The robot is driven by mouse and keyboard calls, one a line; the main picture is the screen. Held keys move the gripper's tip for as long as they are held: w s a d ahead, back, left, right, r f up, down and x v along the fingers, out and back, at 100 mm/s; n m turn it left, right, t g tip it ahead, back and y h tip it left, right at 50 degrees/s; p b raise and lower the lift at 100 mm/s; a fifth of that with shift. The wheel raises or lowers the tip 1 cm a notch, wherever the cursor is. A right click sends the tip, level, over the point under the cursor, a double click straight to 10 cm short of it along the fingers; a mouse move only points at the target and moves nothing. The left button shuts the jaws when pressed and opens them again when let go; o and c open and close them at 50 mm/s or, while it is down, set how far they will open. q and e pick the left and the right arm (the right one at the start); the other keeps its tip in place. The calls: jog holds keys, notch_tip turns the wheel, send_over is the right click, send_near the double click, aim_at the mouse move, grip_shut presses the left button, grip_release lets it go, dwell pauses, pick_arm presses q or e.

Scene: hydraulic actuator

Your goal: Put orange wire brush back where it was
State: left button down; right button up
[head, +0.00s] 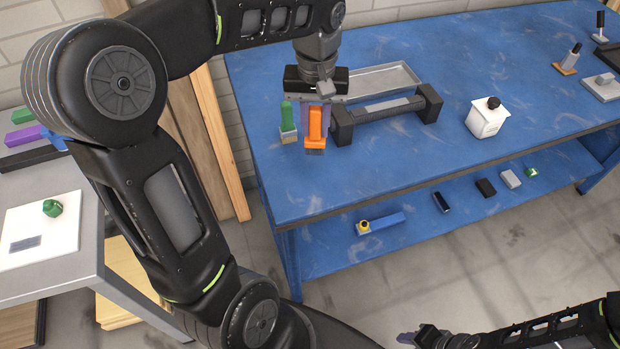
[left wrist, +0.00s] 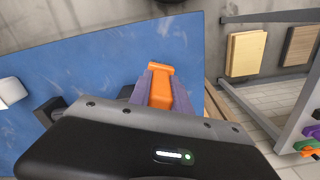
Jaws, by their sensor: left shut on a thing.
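The orange wire brush (head: 315,125) is upright between the fingers of my left gripper (head: 316,122), which is shut on it. Its grey bristle end points down, at or just above the blue table (head: 400,170); I cannot tell whether it touches. In the left wrist view the orange handle (left wrist: 160,88) shows between the purple fingers (left wrist: 161,92). A green-handled brush (head: 288,118) stands just left of it. My right gripper (head: 422,338) is at the bottom edge of the head view, away from the table, and its jaws are too unclear to judge.
A dark actuator (head: 385,112) lies just right of the brush, before a grey metal tray (head: 375,80). A white bottle (head: 487,118) stands farther right. Several small items, including a blue-handled one (head: 386,221), lie on the lower shelf. The table's front left is clear.

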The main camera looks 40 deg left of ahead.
aim_at(314, 138)
pick_arm(q)
jog(key=shift+s+a, duration=0.1)
jog(key=shift+s, duration=0.15)
jog(key=shift+w+f+p, duration=0.1)
jog(key=shift+f+p, duration=0.25)
jog(key=shift+f, duration=2.75)
jog(key=shift+f+p, duration=0.3)
jog(key=shift+f, duration=1.55)
jog(key=shift+f, duration=0.1)
jog(key=shift+f, duration=0.15)
jog(key=c, duration=1.2)
grip_release()
notch_tip(314, 138, up, 12)
jog(key=shift+r+b, duration=0.25)
jog(key=shift+b, duration=0.25)
